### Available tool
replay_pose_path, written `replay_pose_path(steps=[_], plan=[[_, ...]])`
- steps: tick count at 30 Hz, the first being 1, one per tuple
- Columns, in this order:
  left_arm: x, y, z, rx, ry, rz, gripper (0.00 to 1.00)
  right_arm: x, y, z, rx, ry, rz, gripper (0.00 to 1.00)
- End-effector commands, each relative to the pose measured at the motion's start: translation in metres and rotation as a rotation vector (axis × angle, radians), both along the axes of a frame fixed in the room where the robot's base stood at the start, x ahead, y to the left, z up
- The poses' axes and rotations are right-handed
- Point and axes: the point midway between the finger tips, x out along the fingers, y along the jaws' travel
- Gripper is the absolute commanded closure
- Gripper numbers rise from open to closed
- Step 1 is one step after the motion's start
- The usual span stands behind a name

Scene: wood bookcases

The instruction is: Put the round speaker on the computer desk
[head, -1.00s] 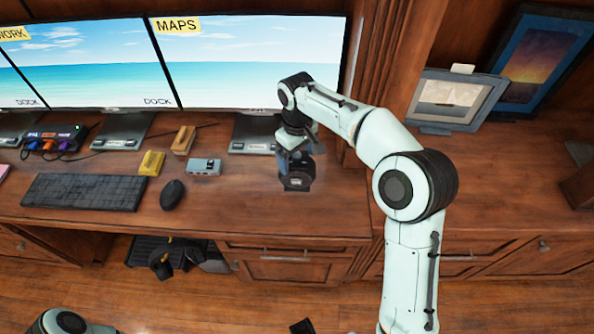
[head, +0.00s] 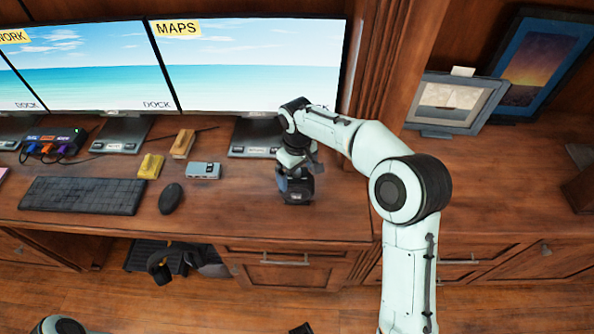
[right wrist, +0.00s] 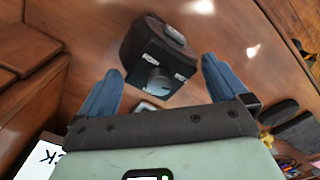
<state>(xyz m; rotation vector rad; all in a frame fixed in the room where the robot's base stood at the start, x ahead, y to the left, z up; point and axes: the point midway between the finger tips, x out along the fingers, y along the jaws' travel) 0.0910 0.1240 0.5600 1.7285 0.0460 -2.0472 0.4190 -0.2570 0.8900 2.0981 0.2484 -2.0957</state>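My right gripper (right wrist: 160,85) is open in the right wrist view, with its two blue fingers spread wide apart. A dark, rounded, boxy device, which I take to be the round speaker (right wrist: 150,42), is seen between and beyond the fingertips. It has white labels and a round knob-like part, and no finger visibly touches it. In the head view my right gripper (head: 294,172) is low over the computer desk (head: 235,218), right of the mouse. A dark form sits under it, the speaker (head: 298,192) partly hidden by the gripper. My left gripper is out of view.
Monitors (head: 250,65) stand along the back. A keyboard (head: 83,195), mouse (head: 171,198), grey box (head: 203,170), yellow blocks (head: 151,166) and a cable hub (head: 52,143) lie to the left. Picture frames (head: 455,103) stand at right. The desk front near the gripper is clear.

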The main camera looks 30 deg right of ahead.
Motion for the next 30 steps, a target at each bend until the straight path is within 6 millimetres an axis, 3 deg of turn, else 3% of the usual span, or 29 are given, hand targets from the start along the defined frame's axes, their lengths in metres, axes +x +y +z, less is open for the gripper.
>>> replay_pose_path(steps=[8,21,30], plan=[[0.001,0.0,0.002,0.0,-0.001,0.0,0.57,0.001,0.0,0.008,0.0,-0.003,0.0,0.0],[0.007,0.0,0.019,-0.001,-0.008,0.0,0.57,0.001,0.0,0.096,0.0,-0.005,0.001,0.0],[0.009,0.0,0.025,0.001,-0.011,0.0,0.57,0.0,0.0,0.123,0.0,0.0,0.0,0.0]])
